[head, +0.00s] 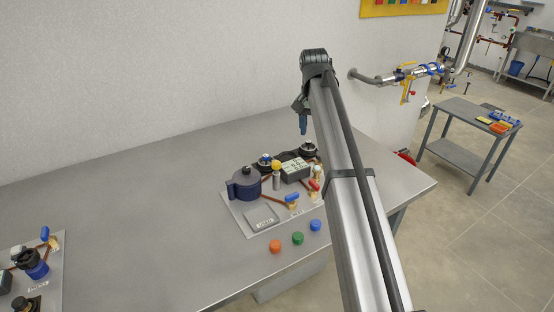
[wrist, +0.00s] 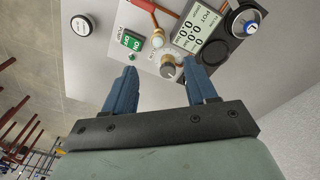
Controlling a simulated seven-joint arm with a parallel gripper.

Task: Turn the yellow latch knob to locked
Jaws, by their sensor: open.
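A small yellow knob (head: 276,164) shows in the head view, near the back of the grey equipment board (head: 240,218), beside the dark blue pot. My gripper (head: 303,127) hangs above and behind the board, to the right of the yellow knob and apart from it. In the wrist view my gripper (wrist: 163,82) has its two blue fingers spread and nothing between them. No lock marking is readable.
The board carries a dark blue pot (head: 244,184), a display box (head: 294,170), a blue-handled valve (head: 292,198) and a red-handled valve (head: 314,186). Orange (head: 275,246), green (head: 298,238) and blue (head: 316,225) caps lie in front.

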